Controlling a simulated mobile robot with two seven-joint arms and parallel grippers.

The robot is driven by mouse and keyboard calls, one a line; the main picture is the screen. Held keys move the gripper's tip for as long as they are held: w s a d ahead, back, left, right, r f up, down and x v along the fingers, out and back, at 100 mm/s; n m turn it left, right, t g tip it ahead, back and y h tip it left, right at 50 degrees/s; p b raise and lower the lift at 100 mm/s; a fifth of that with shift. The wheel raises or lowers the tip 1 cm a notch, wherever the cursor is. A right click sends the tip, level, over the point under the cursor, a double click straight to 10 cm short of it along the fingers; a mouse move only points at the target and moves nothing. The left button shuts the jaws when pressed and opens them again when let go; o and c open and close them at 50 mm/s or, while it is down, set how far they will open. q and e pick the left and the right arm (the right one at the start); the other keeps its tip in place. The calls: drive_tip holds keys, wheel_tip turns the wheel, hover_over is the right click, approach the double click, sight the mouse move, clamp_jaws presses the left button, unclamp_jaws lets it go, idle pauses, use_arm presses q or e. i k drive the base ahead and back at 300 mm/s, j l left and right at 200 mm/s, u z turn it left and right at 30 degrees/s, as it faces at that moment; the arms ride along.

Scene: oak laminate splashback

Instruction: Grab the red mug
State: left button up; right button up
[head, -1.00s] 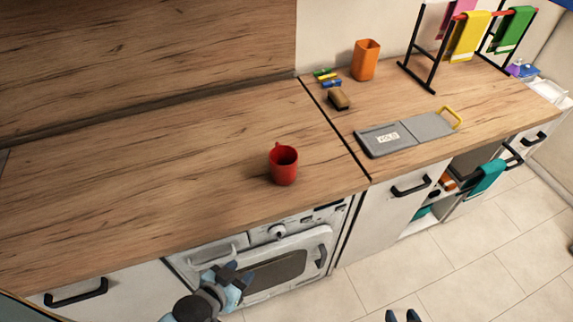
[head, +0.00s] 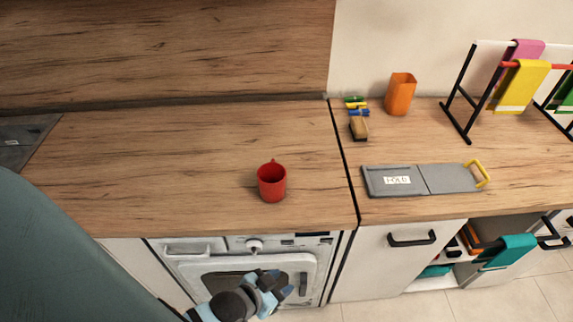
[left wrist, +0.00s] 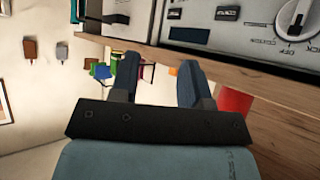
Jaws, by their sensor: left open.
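The red mug (head: 272,183) stands upright on the wooden worktop, near its front edge and above the white appliance. Its handle points to the back. My left gripper (head: 275,286) is below the worktop level in the head view, in front of the appliance, apart from the mug. In the left wrist view its two fingers (left wrist: 155,78) are spread with nothing between them. My right gripper is not in view.
The worktop (head: 170,160) around the mug is clear. The white appliance front (head: 250,262) is beside my left gripper.

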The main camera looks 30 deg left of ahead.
sight(271, 177)
drive_tip(key=l+u, duration=0.15)
drive_tip(key=u, duration=0.25)
drive_tip(key=l+u, duration=0.15)
drive_tip(key=u, duration=0.25)
drive_tip(key=l+u, duration=0.2)
drive_tip(key=u, duration=0.15)
drive_tip(key=i, duration=0.05)
